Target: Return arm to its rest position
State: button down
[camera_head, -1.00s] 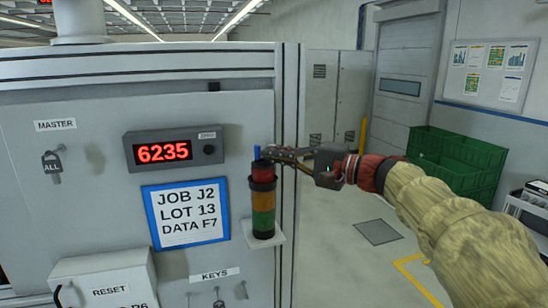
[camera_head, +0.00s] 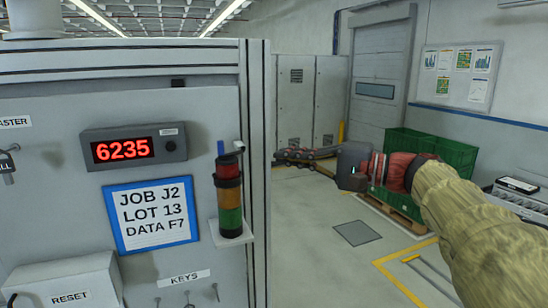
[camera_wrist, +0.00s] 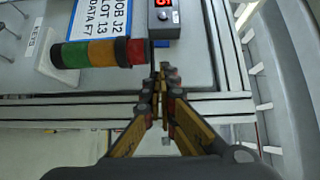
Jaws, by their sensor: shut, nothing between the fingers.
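My gripper (camera_head: 282,158) is in the head view, right of the cabinet's edge, with its fingers pointing left toward the cabinet. In the wrist view my gripper (camera_wrist: 162,72) has its fingertips together with nothing between them. My arm reaches in from the right in a tan sleeve. The stack light (camera_head: 229,196), red over amber over green, stands upright on a small white shelf on the cabinet; it also shows sideways in the wrist view (camera_wrist: 98,53). In the head view my gripper is apart from it.
The grey cabinet (camera_head: 60,190) fills the left, with a red display (camera_head: 122,150) reading 6235, a blue-framed job card (camera_head: 154,215) and a reset box (camera_head: 70,282). Green crates (camera_head: 450,155) on a pallet stand behind my arm. The floor between is open.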

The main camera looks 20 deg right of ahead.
jog(key=s+d+f+m+g+h+b, duration=0.1)
jog(key=s+f+g+h, duration=0.15)
jog(key=f, duration=0.85)
jog(key=s+d+f+g+h, duration=0.15)
jog(key=f+h, duration=0.25)
jog(key=f, duration=0.7)
jog(key=s+a+f+n+g+h+b, duration=0.1)
jog(key=s+a+f+n+h+b, duration=0.1)
jog(key=s+f, duration=0.4)
jog(key=s+a+f+n+g+h+b, duration=0.1)
jog(key=s+a+f+n+h+b, duration=0.1)
jog(key=s+a+f+n+b, duration=0.2)
jog(key=s+a+f+n+g+h+b, duration=0.1)
jog(key=s+f+b, duration=0.7)
jog(key=f, duration=0.8)
jog(key=s+a+n+h, duration=0.1)
jog(key=s+a+n, duration=0.1)
jog(key=n, duration=0.1)
jog(key=shift+f, duration=0.35)
jog(key=shift+s, duration=0.1)
